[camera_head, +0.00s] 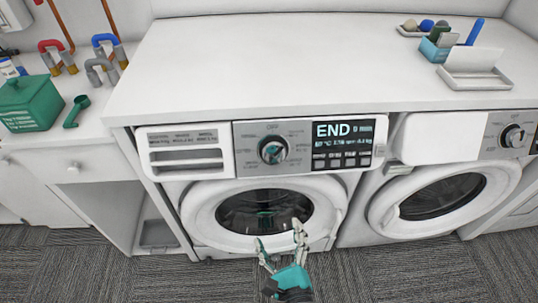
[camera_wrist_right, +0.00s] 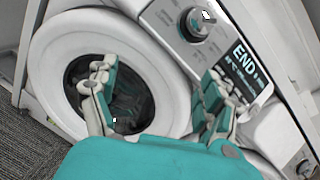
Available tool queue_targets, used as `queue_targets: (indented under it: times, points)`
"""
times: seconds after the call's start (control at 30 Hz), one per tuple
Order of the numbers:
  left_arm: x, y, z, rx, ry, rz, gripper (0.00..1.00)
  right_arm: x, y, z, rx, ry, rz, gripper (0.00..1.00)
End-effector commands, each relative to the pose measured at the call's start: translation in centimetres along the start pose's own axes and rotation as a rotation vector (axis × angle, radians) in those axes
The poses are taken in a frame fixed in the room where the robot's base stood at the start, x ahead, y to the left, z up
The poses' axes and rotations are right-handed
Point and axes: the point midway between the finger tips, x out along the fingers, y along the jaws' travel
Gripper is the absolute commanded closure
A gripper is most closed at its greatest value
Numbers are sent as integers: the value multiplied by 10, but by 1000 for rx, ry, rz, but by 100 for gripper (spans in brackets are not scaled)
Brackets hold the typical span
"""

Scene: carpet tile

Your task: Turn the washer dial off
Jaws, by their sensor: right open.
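The washer (camera_head: 180,195) stands under a white counter, with its round door shut. Its dial (camera_head: 273,150) is a dark ringed knob on the grey panel, left of a display (camera_head: 343,142) that reads END. The dial also shows at the top of the right wrist view (camera_wrist_right: 196,24). My right gripper (camera_head: 281,243) is open and empty in front of the lower part of the door, below the dial and apart from it. In the right wrist view its two fingers (camera_wrist_right: 158,100) are spread before the door and panel. My left gripper is not in view.
A second machine (camera_head: 440,195) with its own dial (camera_head: 514,136) stands to the right. The counter (camera_head: 260,60) above is mostly clear, with a tray (camera_head: 475,78) at the right. A green box (camera_head: 30,103) and scoop (camera_head: 77,111) lie at the left.

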Motion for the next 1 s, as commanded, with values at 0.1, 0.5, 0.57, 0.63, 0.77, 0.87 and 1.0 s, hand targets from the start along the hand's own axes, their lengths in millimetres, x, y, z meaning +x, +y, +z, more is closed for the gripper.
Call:
queue_targets:
  times: [0.1, 0.5, 0.57, 0.63, 0.77, 0.87, 1.0]
  points:
    - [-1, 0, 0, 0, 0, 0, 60, -7, -32, 42, 314, -28, -79, 18]
    - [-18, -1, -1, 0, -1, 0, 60, 23, -56, 65, 489, -44, -118, 18]
    - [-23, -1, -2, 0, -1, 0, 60, 36, -57, 65, 487, -44, -117, 18]
    - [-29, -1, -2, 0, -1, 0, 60, 52, -59, 66, 489, -43, -117, 18]
    - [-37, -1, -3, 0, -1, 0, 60, 80, -62, 66, 486, -43, -117, 18]
    - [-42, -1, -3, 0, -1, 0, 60, 102, -64, 65, 486, -43, -116, 18]
    - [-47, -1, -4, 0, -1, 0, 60, 129, -67, 64, 484, -43, -114, 18]
